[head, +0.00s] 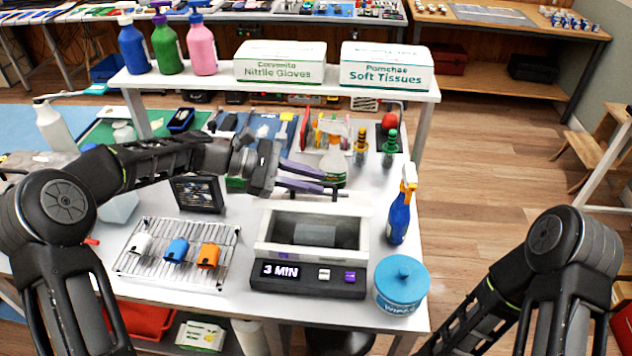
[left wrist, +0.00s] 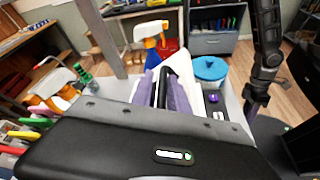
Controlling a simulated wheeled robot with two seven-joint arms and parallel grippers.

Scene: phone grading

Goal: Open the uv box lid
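The uv box (head: 310,278) stands at the front of the white table, with a white frame, a dark front panel reading "3 MIN" and a grey block visible inside. I cannot tell clearly how its lid stands. My left gripper (head: 322,181) is just behind and above the box's back edge.
A blue wipes tub (head: 401,284) and a blue spray bottle (head: 401,215) stand close to the box's right. A wire rack (head: 150,262) with small coloured items lies to its left.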

